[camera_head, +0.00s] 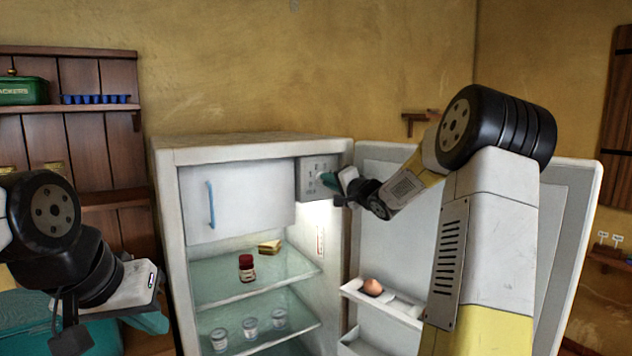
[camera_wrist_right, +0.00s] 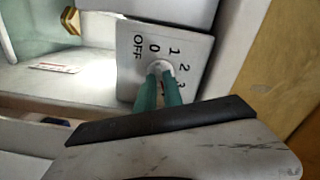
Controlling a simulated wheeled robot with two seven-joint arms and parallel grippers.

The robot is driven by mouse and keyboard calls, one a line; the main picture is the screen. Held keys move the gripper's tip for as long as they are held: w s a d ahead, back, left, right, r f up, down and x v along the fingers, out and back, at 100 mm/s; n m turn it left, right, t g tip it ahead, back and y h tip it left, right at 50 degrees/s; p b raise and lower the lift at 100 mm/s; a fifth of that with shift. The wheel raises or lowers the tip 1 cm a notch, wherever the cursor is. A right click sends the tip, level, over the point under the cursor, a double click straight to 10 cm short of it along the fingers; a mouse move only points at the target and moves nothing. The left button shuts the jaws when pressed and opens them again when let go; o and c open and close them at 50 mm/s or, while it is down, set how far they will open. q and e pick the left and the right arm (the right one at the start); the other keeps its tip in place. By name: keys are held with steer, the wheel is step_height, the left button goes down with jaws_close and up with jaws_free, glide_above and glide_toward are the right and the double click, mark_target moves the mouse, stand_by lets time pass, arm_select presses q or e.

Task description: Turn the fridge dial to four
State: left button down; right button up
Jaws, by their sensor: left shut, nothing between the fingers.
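The fridge dial (camera_wrist_right: 160,67) is a small pale knob on a grey panel (camera_wrist_right: 130,72) marked OFF, 0, 1, 2 and 3 in the right wrist view; the rest of the scale is hidden. The panel (camera_head: 313,171) is at the fridge's upper right inside. My right gripper (camera_wrist_right: 158,77) has its two teal fingers on either side of the knob, closed on it; it also shows at the panel in the head view (camera_head: 328,180). Which mark the knob points to cannot be told. My left gripper (camera_head: 157,322) is shut and empty at the lower left, away from the fridge.
The fridge (camera_head: 168,200) stands open, its door (camera_head: 567,220) swung right behind my right arm. A white freezer flap (camera_head: 240,198) is left of the panel. Glass shelves hold a red-capped jar (camera_head: 246,268), a sandwich (camera_head: 269,246) and small jars. A wooden rack (camera_head: 100,165) stands left.

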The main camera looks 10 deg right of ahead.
steer(key=o, duration=0.3)
steer(key=v, duration=0.7)
steer(key=shift+s+d, duration=0.15)
steer(key=shift+s, duration=0.2)
